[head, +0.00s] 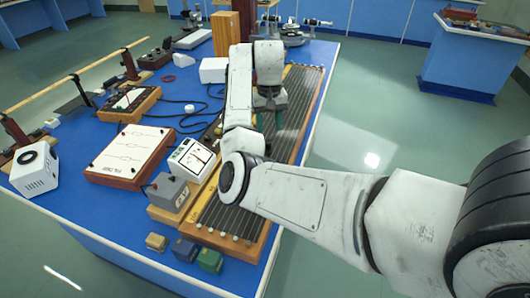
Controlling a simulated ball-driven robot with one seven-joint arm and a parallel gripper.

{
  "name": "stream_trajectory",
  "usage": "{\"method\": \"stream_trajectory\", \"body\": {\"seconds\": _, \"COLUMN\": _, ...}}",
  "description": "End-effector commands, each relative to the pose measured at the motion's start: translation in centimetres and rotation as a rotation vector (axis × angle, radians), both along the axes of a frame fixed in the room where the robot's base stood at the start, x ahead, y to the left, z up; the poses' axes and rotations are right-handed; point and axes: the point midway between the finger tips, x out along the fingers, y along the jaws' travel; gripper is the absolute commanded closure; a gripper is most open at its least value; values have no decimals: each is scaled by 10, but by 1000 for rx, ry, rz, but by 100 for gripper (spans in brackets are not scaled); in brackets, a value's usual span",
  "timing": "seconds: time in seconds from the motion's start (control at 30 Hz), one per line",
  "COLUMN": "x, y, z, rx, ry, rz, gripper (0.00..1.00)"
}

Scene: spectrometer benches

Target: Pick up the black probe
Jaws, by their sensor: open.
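My gripper (266,124) points down over the long wooden board (294,110) with dark parallel strips, on the blue bench. Its two dark green fingers are apart, and I see nothing held between them. My white arm reaches in from the right and covers part of the board and what lies beside it. I cannot make out the black probe for certain. A thin black cable (178,116) runs over the bench left of the arm. Whether the fingers touch the board is too small to tell.
On the blue bench (110,225) stand a white meter (190,159), a grey box (172,190), a white-topped panel (131,152), a white cube (35,168) and a tall wooden block (226,35). Small blocks (209,260) lie at the near edge. Floor is open at right.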

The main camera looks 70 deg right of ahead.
Motion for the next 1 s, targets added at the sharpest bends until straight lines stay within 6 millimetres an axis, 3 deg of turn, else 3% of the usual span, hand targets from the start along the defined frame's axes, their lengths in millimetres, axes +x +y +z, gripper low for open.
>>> {"method": "stream_trajectory", "body": {"seconds": 0.1, "x": 0, "y": 1, "z": -19, "rx": 2, "ry": 1, "rz": 1, "gripper": 50}}
{"method": "stream_trajectory", "body": {"seconds": 0.37, "x": 1, "y": 0, "z": -39, "rx": -1, "ry": 1, "rz": 0, "gripper": 50}}
{"method": "stream_trajectory", "body": {"seconds": 0.7, "x": 3, "y": -1, "z": -82, "rx": -1, "ry": 1, "rz": 0, "gripper": 50}}
{"method": "stream_trajectory", "body": {"seconds": 1.0, "x": 3, "y": -2, "z": -86, "rx": -2, "ry": -1, "rz": 0, "gripper": 51}}
